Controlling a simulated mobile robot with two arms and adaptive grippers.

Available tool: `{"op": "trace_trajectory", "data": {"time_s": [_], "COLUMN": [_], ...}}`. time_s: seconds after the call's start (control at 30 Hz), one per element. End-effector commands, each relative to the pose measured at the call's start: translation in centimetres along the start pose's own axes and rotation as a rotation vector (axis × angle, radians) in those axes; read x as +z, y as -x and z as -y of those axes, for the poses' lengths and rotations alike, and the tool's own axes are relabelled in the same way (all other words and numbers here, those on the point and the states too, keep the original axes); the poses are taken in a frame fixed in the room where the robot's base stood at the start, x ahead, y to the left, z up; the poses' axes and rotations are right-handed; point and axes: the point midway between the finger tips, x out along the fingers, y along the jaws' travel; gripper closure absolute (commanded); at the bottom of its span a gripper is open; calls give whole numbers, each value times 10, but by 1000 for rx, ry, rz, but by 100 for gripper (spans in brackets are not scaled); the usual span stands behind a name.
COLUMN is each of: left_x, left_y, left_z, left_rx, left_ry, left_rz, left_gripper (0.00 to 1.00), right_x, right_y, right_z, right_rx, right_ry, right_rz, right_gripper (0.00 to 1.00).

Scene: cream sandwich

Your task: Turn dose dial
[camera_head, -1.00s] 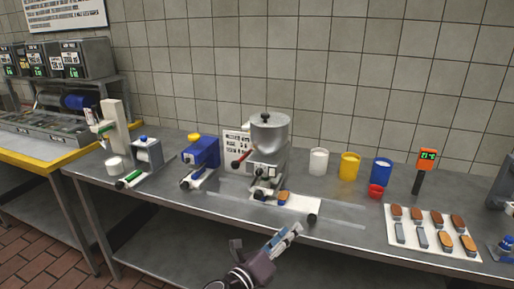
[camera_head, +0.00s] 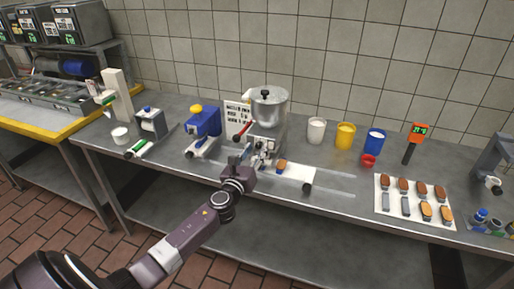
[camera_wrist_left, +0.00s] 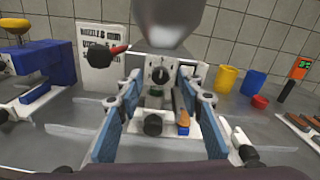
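The metal filling machine (camera_head: 268,108) stands on the steel bench with a round silver hopper on top. In the left wrist view its dose dial (camera_wrist_left: 159,74), a black knob on a white plate, faces me between my fingers. My left gripper (camera_head: 252,162) is in front of the machine's lower body. In the left wrist view the left gripper (camera_wrist_left: 160,100) is open, with one blue-padded finger at each side of the dial and a gap to it. I cannot tell how near the fingertips are to the dial. My right gripper is in neither current view.
A white sliding tray (camera_head: 296,176) with a sandwich piece sits right of the gripper. A second black knob (camera_wrist_left: 153,125) is below the dial. A red-ended lever (camera_wrist_left: 120,49) sticks out left. A blue device (camera_head: 203,122) stands left; cups (camera_head: 345,135) stand right.

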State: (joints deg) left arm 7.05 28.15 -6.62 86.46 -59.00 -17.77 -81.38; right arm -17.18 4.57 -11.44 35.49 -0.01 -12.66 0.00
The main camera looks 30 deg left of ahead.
Motion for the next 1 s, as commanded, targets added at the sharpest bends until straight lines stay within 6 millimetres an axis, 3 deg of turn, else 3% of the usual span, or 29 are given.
{"op": "trace_trajectory", "data": {"time_s": [0.2, 0.47, 0.8, 1.0], "left_x": [0, 0, 0, 0], "left_y": [-14, -15, -15, -15], "left_z": [0, 0, 0, 0], "left_rx": [0, -1, -1, -1], "left_ry": [2, 2, 2, 8], "left_rz": [0, -1, -1, -1], "left_gripper": [66, 66, 100, 100], "right_x": [0, 0, -1, -1], "right_y": [0, 0, 0, 0], "right_z": [0, 0, 0, 0], "right_rx": [0, 0, 0, 0], "right_ry": [0, 0, 0, 0], "right_rz": [-1, -1, -2, -2], "right_gripper": [100, 100, 100, 100]}}
